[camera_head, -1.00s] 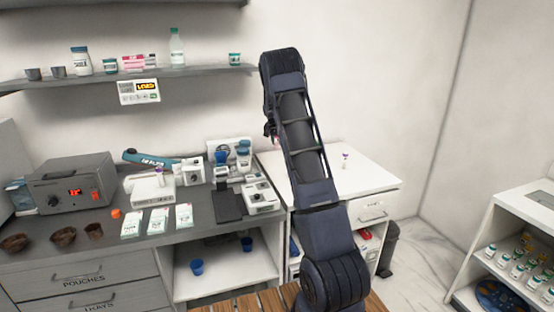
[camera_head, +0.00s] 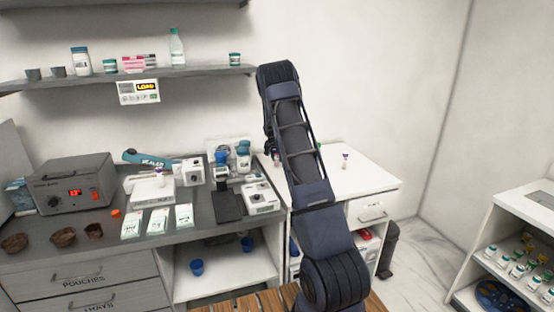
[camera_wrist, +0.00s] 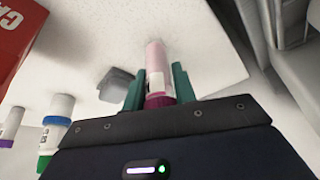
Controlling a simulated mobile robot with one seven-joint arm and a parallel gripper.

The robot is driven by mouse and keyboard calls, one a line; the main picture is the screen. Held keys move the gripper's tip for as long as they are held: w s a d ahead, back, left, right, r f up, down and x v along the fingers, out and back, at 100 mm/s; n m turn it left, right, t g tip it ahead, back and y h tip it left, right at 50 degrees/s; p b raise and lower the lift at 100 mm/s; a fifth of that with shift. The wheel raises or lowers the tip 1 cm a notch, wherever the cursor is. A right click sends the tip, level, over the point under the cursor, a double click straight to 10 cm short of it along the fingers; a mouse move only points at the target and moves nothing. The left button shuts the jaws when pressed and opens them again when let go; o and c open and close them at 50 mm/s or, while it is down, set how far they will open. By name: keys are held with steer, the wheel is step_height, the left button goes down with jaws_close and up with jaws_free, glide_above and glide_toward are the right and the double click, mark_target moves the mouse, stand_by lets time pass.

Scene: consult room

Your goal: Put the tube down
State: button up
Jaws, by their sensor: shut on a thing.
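A tube (camera_wrist: 156,62) with a pale pink-white body and a magenta cap is between the teal fingers of my gripper (camera_wrist: 158,88) in the wrist view. The gripper is shut on it near the cap, and its body points away over a white surface (camera_wrist: 110,40). I cannot tell whether its far end touches that surface. In the head view, my arm hides most of the gripper, and a small bit of the tube (camera_head: 276,161) shows beside it, over the white counter (camera_head: 372,182).
A purple-capped tube (camera_head: 345,160) stands on the white counter, right of my arm. The wrist view shows two labelled tubes at left, one purple-ended (camera_wrist: 12,125) and one green-ended (camera_wrist: 54,135), and a red box (camera_wrist: 15,35). The grey counter (camera_head: 110,225) at left is crowded.

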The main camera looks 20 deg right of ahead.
steer(key=shift+f, duration=0.1)
steer(key=o, duration=1)
steer(key=shift+c, duration=0.2)
steer(key=s+a+r+n+y, duration=0.1)
steer(key=s+a+r, duration=0.2)
steer(key=s+r, duration=0.75)
steer(key=s+a+r, duration=0.3)
steer(key=s+r, duration=0.4)
steer(key=r, duration=0.6)
steer(key=s+a+r+n+y, duration=0.1)
steer(key=s+a+r+n, duration=0.2)
steer(key=s, duration=1.1)
steer(key=s+a+r+n+y, duration=0.1)
steer(key=s+a+r, duration=0.3)
steer(key=s, duration=1)
steer(key=s+a+f+n, duration=0.1)
steer(key=s+f, duration=0.2)
steer(key=s, duration=1.2)
steer(key=shift+s+a+n+t, duration=0.3)
steer(key=shift+s+n+t, duration=0.05)
steer(key=shift+n+t, duration=0.05)
